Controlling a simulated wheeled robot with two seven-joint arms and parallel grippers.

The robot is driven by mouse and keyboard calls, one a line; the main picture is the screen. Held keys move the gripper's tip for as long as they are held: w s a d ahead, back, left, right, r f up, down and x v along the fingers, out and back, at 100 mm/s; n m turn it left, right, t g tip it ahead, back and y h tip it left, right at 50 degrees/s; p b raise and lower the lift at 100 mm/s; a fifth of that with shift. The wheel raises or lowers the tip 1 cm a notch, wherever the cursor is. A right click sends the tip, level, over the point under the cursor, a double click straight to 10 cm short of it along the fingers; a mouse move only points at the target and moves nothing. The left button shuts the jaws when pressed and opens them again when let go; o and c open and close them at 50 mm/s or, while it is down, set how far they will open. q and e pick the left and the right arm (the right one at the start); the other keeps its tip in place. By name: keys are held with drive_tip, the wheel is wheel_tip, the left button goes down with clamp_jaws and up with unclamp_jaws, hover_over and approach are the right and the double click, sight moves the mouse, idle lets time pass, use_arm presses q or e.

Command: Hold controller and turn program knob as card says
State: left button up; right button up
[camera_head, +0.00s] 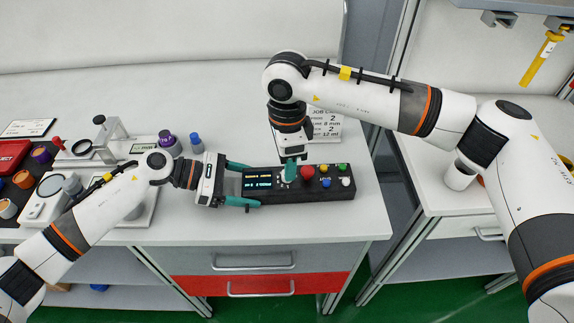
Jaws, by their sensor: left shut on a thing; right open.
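The controller (322,192) is a dark box lying on the white bench top near its right end. It has a lit display (258,181), a red button (307,172) and several small coloured buttons. My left gripper (243,186) is shut on the controller's left end, its green fingers along the far and near sides. My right gripper (290,170) is open and points down over the middle of the controller, at the program knob (287,179), which its fingers largely hide. I cannot tell whether they touch it. The job card (327,123) stands behind, partly hidden by my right arm; a "2" shows on two lines.
Left on the bench are a red case (12,156), a purple-capped bottle (166,142), a blue-capped bottle (196,142) and small instruments. A white cup (459,177) stands on the right bench across a gap. The bench front edge is close to the controller.

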wheel_tip(320, 180, up, 10)
drive_tip(key=shift+f, duration=0.25)
use_arm(q)
drive_tip(key=o, duration=0.9)
